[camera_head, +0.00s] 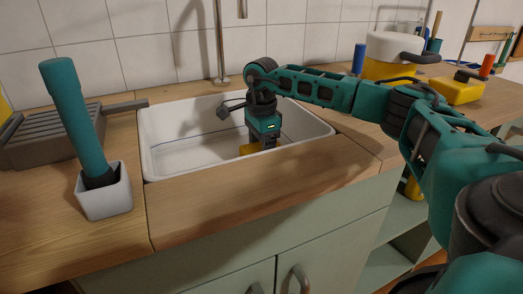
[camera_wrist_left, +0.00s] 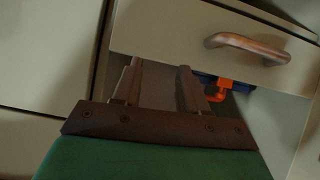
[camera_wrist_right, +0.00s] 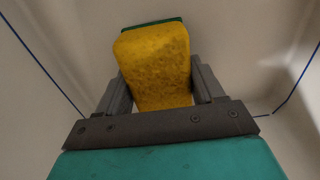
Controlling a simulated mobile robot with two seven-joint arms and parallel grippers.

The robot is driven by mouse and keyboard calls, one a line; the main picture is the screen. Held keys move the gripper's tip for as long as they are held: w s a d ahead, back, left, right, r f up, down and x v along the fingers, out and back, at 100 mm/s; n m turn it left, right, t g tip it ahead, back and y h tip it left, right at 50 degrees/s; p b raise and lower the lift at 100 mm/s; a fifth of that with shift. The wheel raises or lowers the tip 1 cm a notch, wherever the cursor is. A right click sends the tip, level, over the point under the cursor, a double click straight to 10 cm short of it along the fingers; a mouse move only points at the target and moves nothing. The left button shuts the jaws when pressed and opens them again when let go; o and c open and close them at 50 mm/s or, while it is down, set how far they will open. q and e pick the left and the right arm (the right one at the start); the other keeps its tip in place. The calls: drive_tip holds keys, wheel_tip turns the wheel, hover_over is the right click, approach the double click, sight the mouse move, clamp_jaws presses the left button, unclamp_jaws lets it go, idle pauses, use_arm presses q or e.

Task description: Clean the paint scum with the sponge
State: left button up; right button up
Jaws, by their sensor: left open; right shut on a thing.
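My right gripper (camera_head: 264,142) reaches down into the white sink (camera_head: 160,160). It is shut on the yellow sponge (camera_wrist_right: 155,65), which has a green layer at its far side; its yellow also shows low in the sink in the head view (camera_head: 249,149). A thin dark blue line (camera_wrist_right: 38,62), which looks like the paint scum, runs along the sink's inner walls on both sides of the sponge in the right wrist view. Whether the sponge touches the sink is unclear. My left gripper (camera_wrist_left: 158,78) is open and empty before the cabinet front, outside the head view.
A faucet (camera_head: 222,60) stands behind the sink. A white cup (camera_head: 105,195) holding a teal-handled tool and a grey rack (camera_head: 45,135) are on the left counter. A yellow pot (camera_head: 388,68) and other items stand back right. A drawer handle (camera_wrist_left: 245,42) is near my left gripper.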

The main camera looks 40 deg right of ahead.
drive_tip(key=shift+f, duration=0.1)
idle(0.5)
drive_tip(key=shift+f, duration=0.4)
drive_tip(key=shift+f, duration=0.1)
idle(0.5)
drive_tip(key=shift+s+p, duration=0.15)
drive_tip(key=shift+p, duration=0.15)
